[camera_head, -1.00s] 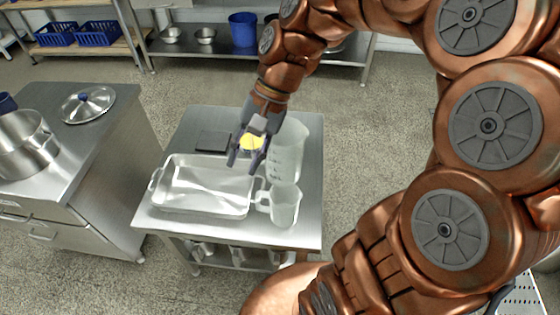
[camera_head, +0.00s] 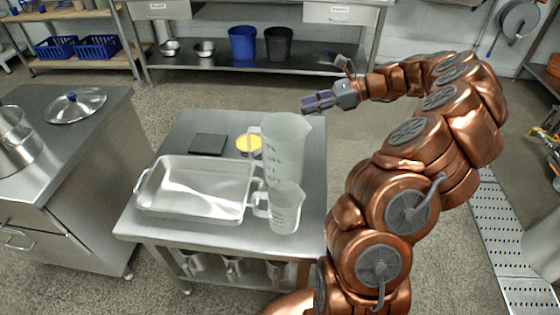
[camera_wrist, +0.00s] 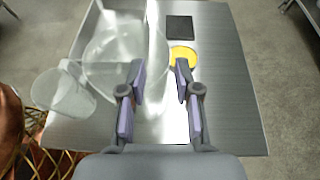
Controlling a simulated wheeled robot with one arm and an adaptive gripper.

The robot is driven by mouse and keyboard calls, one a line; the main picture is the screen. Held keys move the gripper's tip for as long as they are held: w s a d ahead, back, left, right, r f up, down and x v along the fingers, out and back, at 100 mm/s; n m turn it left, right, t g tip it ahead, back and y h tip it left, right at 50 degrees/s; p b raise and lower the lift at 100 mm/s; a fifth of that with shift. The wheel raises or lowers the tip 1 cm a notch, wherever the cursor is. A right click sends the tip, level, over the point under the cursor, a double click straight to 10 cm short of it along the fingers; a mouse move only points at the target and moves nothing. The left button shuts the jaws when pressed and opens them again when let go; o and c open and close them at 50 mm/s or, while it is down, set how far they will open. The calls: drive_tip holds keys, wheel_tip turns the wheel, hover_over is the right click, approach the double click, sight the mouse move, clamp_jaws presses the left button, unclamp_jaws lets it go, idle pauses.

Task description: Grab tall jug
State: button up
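The tall jug (camera_head: 287,150) is translucent, with measuring marks. It stands upright on the steel table (camera_head: 215,125), its handle toward the left. A smaller translucent jug (camera_head: 286,210) stands in front of it. My gripper (camera_head: 308,104) is above the table's right side, beside the tall jug's rim and pointing left. In the wrist view my gripper (camera_wrist: 160,72) has its two fingers spread with nothing between them. The tall jug (camera_wrist: 115,60) lies ahead and left of the fingers there, its outline faint, and the smaller jug (camera_wrist: 62,95) is farther left.
A metal tray (camera_head: 145,190) sits left of both jugs. A yellow disc (camera_head: 248,143) and a dark square plate (camera_head: 208,144) lie behind it.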

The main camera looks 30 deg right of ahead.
drive_tip(key=shift+m, duration=0.4)
drive_tip(key=shift+w+d+f+x, duration=0.1)
drive_tip(key=shift+d+f+x, duration=0.1)
drive_tip(key=shift+x, duration=0.95)
drive_tip(key=shift+w+d+f+x, duration=0.1)
drive_tip(key=shift+d+f+x, duration=0.1)
drive_tip(key=shift+x, duration=0.95)
drive_tip(key=shift+w+d+f+x, duration=0.1)
drive_tip(key=shift+f+x, duration=0.1)
drive_tip(key=shift+x, duration=0.95)
drive_tip(key=shift+c, duration=0.2)
clamp_jaws()
